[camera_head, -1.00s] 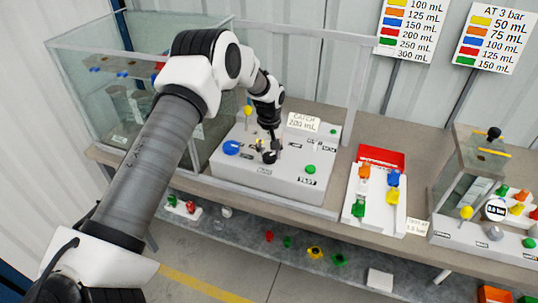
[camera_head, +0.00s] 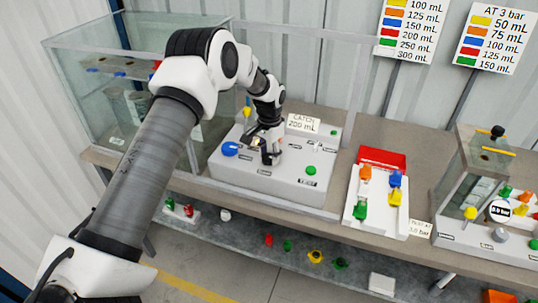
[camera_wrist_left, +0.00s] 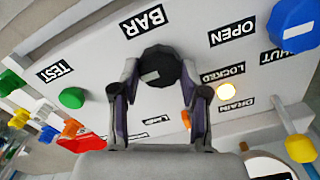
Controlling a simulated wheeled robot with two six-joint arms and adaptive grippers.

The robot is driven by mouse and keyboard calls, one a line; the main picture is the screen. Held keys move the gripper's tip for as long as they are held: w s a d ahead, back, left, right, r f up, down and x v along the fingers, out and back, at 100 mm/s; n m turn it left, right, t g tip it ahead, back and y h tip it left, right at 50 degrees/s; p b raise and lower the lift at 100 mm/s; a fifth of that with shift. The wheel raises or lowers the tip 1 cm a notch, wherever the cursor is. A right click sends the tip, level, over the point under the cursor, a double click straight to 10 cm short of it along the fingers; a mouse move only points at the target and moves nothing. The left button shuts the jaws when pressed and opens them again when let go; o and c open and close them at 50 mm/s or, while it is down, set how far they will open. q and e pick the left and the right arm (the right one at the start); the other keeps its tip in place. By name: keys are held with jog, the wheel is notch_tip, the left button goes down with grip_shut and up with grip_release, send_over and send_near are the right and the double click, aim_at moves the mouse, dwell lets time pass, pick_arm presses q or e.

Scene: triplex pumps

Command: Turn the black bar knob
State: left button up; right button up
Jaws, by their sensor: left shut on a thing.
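The black bar knob (camera_wrist_left: 158,66) stands on the pale panel beside the "BAR" label, which appears upside down in the left wrist view. It has a faceted rim and a pale mark on its face. My left gripper (camera_wrist_left: 160,78) is shut on it, with one finger on each side. In the head view my left gripper (camera_head: 268,150) is over the middle of the grey console (camera_head: 240,180). There the gripper largely hides the knob. My right gripper is not in view.
On the console are a blue knob (camera_head: 230,149), a green button (camera_head: 311,170) and a yellow knob (camera_head: 247,112). A lit lamp (camera_wrist_left: 229,90) is near the "LOCKED" label. A red-and-white tray (camera_head: 382,158) with coloured pieces stands to the right. A glass tank (camera_head: 110,90) is behind my arm.

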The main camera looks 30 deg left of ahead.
aim_at(270, 156)
pick_arm(q)
jog(key=shift+s+d+f+m, duration=0.1)
jog(key=shift+s+f+m, duration=0.1)
jog(key=shift+m, duration=0.8)
jog(key=o, duration=0.9)
jog(key=shift+o, duration=1.2)
jog(key=shift+w, duration=0.25)
jog(key=shift+r, duration=0.1)
notch_tip(270, 156, up, 12)
